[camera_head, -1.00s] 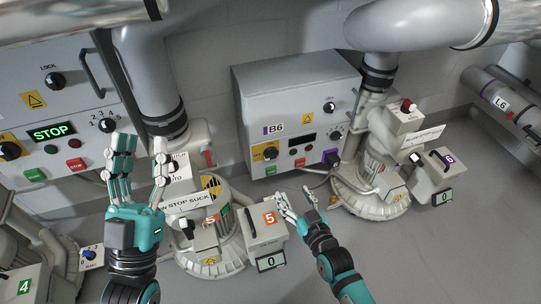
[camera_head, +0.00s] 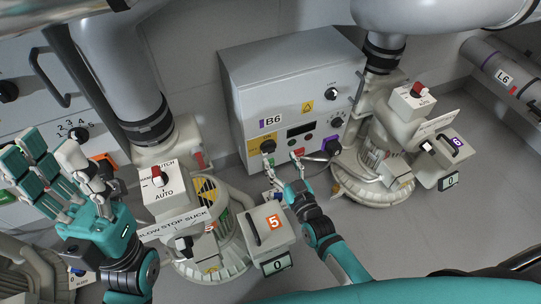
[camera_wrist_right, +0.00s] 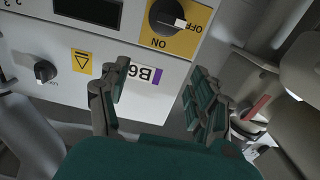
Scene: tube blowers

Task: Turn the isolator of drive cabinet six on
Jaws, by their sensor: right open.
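Drive cabinet six is the grey box labelled B6 (camera_head: 270,121) in the middle of the head view. Its isolator is a black rotary knob (camera_head: 268,146) low on the left of the front. In the right wrist view, upside down, the isolator (camera_wrist_right: 168,16) sits on a yellow plate marked ON and OFF. Its white pointer mark is turned towards OFF. My right gripper (camera_head: 283,164) is open just in front of the cabinet's lower front; its fingers (camera_wrist_right: 157,85) are spread and empty, and the knob shows beyond them. My left gripper (camera_head: 50,168) is open and empty at the far left.
A blower with a red-and-white selector (camera_head: 159,176) and a box marked 5 (camera_head: 273,222) stands left of my right arm. Another blower with a box marked 6 (camera_head: 456,142) stands right of the cabinet. Grey floor (camera_head: 400,245) is clear at the lower right.

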